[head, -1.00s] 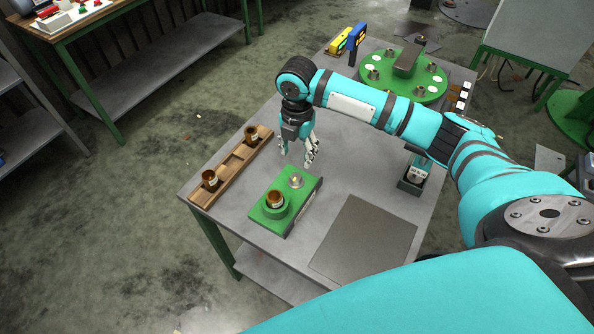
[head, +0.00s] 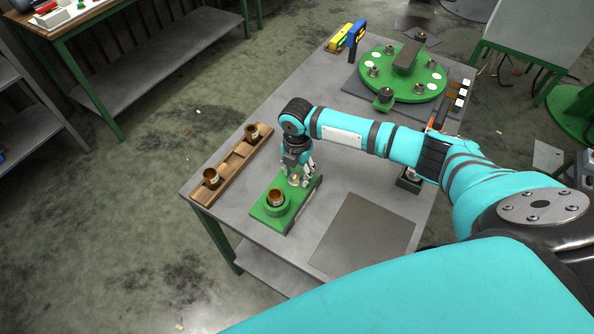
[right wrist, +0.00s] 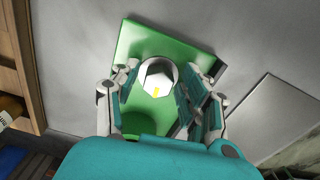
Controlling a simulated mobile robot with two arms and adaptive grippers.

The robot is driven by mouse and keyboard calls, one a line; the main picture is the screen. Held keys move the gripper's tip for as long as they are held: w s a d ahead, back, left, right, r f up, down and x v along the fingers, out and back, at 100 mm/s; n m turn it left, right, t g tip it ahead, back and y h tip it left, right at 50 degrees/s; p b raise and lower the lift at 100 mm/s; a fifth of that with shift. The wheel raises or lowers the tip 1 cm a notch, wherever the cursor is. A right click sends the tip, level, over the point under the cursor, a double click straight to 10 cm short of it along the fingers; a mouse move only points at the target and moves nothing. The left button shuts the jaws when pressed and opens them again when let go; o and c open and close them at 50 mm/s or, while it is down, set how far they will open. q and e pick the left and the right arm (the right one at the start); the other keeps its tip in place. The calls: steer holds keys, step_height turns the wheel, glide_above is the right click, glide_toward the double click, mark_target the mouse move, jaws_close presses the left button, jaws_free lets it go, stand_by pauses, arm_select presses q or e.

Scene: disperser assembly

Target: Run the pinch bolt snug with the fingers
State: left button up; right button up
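The pinch bolt (right wrist: 158,78) is a bright metal hex head with a yellow mark, on the green block (right wrist: 150,40) in the right wrist view. In the head view it is mostly hidden by my right gripper (head: 298,180), low over the far end of the green block (head: 272,222). In the right wrist view the fingers of my right gripper (right wrist: 165,82) stand apart on both sides of the bolt head. A gap shows on the right; contact on the left cannot be told. A brown jar (head: 276,197) sits in the block's green ring. My left gripper is out of view.
A wooden rack (head: 232,165) with two brown jars lies left of the block. A grey mat (head: 365,235) lies to the right. A green turntable (head: 405,88) and a blue and yellow device (head: 356,38) stand at the far end of the table.

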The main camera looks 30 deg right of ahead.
mark_target(298, 173)
jaws_close()
steer(key=shift+r+m+p, duration=0.25)
steer(key=shift+m+p, duration=0.65)
steer(key=shift+p, duration=0.1)
steer(key=shift+d+f+m+p, duration=0.15)
steer(key=shift+m+p, duration=0.15)
steer(key=shift+m, duration=0.3)
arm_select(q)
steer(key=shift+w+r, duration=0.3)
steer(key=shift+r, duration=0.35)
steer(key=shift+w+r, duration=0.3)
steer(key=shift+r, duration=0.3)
arm_select(e)
steer(key=shift+f, duration=0.1)
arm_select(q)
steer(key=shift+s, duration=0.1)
arm_select(e)
steer(key=shift+o, duration=1.2)
jaws_free()
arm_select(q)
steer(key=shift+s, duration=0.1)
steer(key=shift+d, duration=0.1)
arm_select(e)
step_height(298, 173, up, 12)
